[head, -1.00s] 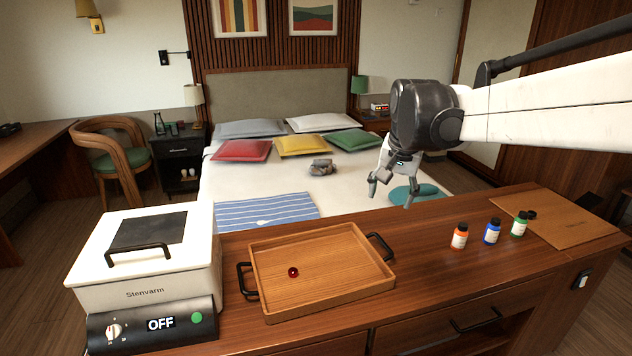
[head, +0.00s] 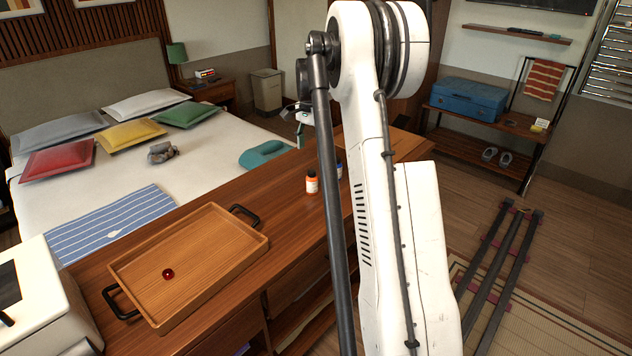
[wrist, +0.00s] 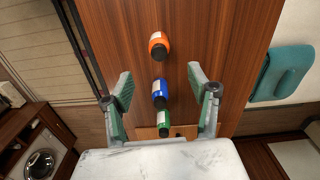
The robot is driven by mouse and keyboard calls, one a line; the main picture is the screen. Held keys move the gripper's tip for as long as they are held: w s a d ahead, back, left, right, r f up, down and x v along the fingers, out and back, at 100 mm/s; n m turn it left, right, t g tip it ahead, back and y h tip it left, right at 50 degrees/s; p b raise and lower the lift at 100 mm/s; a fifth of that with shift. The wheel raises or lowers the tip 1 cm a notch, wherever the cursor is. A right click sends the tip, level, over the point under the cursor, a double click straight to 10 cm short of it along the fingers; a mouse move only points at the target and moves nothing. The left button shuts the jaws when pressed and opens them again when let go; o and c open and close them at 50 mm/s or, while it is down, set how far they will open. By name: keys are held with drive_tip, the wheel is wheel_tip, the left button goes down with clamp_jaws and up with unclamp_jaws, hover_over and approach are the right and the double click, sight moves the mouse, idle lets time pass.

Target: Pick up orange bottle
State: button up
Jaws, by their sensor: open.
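The orange bottle (head: 312,182) with a black cap and white label stands upright on the wooden counter, just left of my arm in the head view. In the wrist view the orange bottle (wrist: 158,44) is beyond my fingertips, near the top middle. My gripper (wrist: 160,85) is open and empty, its two fingers spread wide. A blue bottle (wrist: 160,90) and a green bottle (wrist: 163,122) show between the fingers from above; contact is not visible. In the head view my arm hides most of the gripper and the green bottle; part of the blue bottle (head: 339,171) shows.
A wooden tray (head: 250,262) with a small dark red ball (head: 168,273) sits on the counter to the left. A white cooker (head: 50,290) stands further left. The bed (head: 215,150) lies behind the counter. Counter between tray and orange bottle is clear.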

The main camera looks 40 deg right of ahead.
sight(312, 181)
drive_tip(key=shift+d+f, duration=0.3)
drive_tip(key=shift+d, duration=0.05)
drive_tip(key=shift+f, duration=0.35)
drive_tip(key=f, duration=1.3)
drive_tip(key=shift+a, duration=0.2)
drive_tip(key=shift+c, duration=0.3)
drive_tip(key=c, duration=1.2)
drive_tip(key=shift+o, duration=0.2)
drive_tip(key=shift+r, duration=0.15)
